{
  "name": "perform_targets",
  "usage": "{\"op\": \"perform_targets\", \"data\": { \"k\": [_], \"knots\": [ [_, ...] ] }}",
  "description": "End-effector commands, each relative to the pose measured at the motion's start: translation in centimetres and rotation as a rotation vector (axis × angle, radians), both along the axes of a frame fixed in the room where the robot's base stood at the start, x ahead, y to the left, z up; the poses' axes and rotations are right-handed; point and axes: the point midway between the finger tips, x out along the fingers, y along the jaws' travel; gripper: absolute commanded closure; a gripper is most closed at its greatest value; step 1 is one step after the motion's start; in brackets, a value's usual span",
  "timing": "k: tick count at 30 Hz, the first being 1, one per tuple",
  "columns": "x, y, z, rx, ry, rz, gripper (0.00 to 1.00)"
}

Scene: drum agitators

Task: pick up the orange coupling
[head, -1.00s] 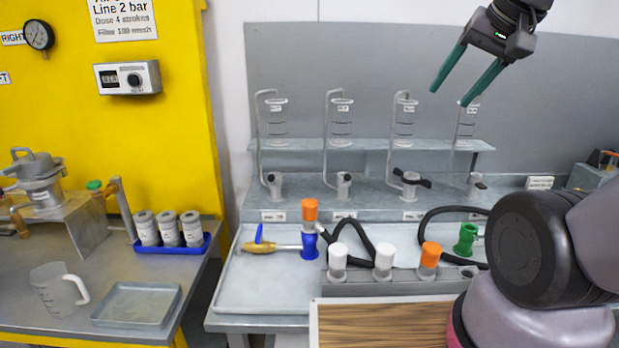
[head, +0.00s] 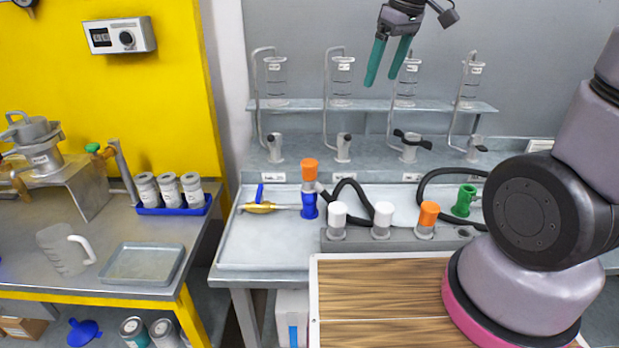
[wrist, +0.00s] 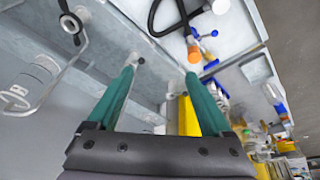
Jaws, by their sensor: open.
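An orange piece (head: 310,168) stands upright on top of a blue fitting (head: 309,206) on the grey tray, joined to a black hose. In the wrist view this orange piece (wrist: 194,56) shows end-on, beyond the right finger. A second orange-topped piece (head: 428,214) sits in the grey holder block, right of two white-topped ones. I cannot tell which of the two is the named coupling. My gripper (head: 383,79) is open and empty, its green fingers pointing down, high above the bench in front of the back shelf. The fingers (wrist: 160,78) also show in the wrist view.
White-topped pieces (head: 337,215) stand in the block (head: 390,243). A green fitting (head: 464,200) and black hose lie to the right. A brass valve with blue handle (head: 259,204) lies left. Glass cylinders (head: 341,80) stand on the shelf behind. The tray's front left is clear.

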Motion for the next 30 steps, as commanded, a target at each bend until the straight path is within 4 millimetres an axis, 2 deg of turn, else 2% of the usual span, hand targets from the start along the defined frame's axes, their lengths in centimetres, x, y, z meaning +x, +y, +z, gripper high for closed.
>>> {"op": "perform_targets", "data": {
  "k": [1,6,9,13,18,27,30],
  "knots": [
    [0.9,1.8,-1.8,-0.042,0.028,0.118,0.16],
    [3.0,7.5,-7.6,-0.167,0.088,0.532,0.16],
    [3.4,10.5,-11.1,-0.221,0.119,0.752,0.16],
    [3.3,13.3,-14.6,-0.263,0.147,0.963,0.16],
    [3.1,14.9,-17.0,-0.284,0.162,1.089,0.16],
    [3.1,15.0,-21.4,-0.287,0.165,1.099,0.16],
    [3.1,14.9,-22.2,-0.287,0.164,1.098,0.16]
  ]
}}
